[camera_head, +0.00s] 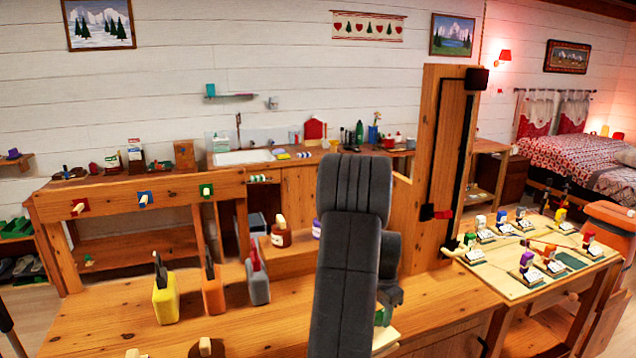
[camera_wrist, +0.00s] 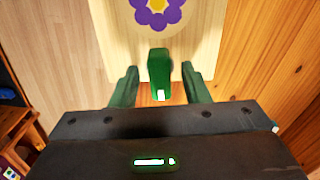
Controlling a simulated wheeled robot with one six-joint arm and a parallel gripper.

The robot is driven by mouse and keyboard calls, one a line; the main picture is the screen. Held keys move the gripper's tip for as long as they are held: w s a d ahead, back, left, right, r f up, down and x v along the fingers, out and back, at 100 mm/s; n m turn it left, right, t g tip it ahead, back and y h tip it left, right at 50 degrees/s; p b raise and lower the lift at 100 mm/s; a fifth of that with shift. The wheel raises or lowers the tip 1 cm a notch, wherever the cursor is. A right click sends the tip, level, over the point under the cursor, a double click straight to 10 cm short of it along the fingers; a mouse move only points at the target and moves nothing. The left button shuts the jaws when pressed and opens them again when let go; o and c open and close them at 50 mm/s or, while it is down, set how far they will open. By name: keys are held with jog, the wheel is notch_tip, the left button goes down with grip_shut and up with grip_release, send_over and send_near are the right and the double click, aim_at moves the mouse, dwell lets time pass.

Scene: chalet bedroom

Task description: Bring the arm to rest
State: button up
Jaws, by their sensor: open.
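My gripper (camera_wrist: 159,70) shows in the wrist view with its two green fingers spread apart. A green upright piece with a white end (camera_wrist: 159,78) stands between the fingers, with gaps on both sides; I cannot tell whether it is part of my gripper or a separate thing. Beyond the fingers is a pale board (camera_wrist: 206,30) with a purple flower with a yellow centre. In the head view my dark grey arm rises in the middle and hides much of the workbench behind it; the fingers cannot be made out clearly there.
The wooden workbench (camera_head: 120,335) carries a yellow holder (camera_head: 165,303), an orange holder (camera_head: 213,295) and a grey holder (camera_head: 258,288). A wooden post (camera_head: 432,150) stands right of my arm. A table (camera_head: 505,292) with several small coloured figures is at right.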

dwell(0.3)
notch_tip(320, 180, up, 14)
notch_tip(320, 180, down, 13)
jog(key=shift+f, duration=0.45)
jog(key=n+p, duration=0.1)
jog(key=n, duration=0.4)
jog(key=shift+p, duration=0.3)
jog(key=shift+n+p, duration=0.7)
jog(key=shift+n, duration=1.2)
